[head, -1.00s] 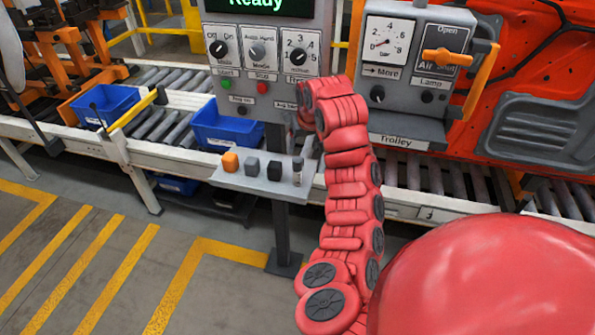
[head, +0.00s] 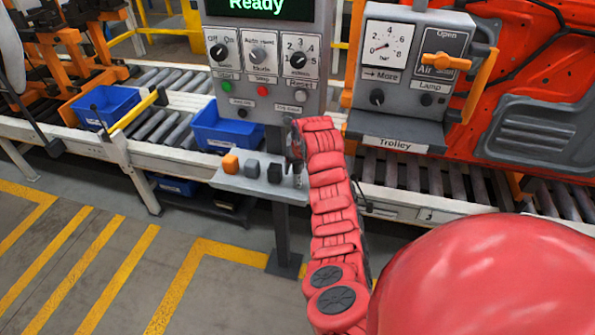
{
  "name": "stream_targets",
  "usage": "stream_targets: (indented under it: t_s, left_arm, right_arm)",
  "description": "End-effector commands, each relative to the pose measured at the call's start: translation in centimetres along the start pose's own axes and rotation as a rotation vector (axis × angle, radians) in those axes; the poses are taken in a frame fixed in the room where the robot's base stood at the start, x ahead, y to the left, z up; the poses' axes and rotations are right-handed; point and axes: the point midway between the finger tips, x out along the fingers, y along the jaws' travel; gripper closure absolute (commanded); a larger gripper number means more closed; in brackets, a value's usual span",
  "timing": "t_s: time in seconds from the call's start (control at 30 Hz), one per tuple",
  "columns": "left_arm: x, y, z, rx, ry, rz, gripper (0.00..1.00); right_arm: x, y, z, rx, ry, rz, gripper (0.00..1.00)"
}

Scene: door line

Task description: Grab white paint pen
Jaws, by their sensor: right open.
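The white paint pen (head: 298,181) stands upright at the right end of a small grey shelf (head: 228,183) on the panel post. My right gripper (head: 293,162) is at the pen's upper end and hides most of it. The gripper is small and dark here, and it is open. I cannot tell whether the fingers are around the pen or touching it. My left gripper is not in view.
The control panel (head: 262,65) rises behind. A gauge box (head: 410,75) hangs at right. Blue bins (head: 222,128) sit on the conveyor.

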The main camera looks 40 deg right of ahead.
Motion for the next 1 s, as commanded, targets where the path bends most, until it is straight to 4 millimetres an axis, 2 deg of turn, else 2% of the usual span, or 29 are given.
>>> stream_targets:
  t_s: [0.03, 0.1, 0.33, 0.63, 1.0]
  left_arm:
    - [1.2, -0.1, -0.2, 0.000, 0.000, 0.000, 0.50]
    - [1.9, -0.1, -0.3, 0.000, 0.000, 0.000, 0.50]
    - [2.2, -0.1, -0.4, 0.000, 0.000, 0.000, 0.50]
    - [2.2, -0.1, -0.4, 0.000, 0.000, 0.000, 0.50]
    - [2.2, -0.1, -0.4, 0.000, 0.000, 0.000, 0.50]
  right_arm:
    - [0.2, -0.1, 0.0, 0.002, -0.007, -0.002, 0.27]
    - [1.1, -0.2, 0.2, 0.001, -0.009, -0.001, 0.27]
    - [3.4, -0.2, 0.2, 0.001, -0.003, -0.002, 0.27]
    - [3.8, -0.1, 0.2, 0.000, -0.002, 0.000, 0.27]
    - [3.7, -0.1, 0.2, 0.001, -0.002, 0.000, 0.93]
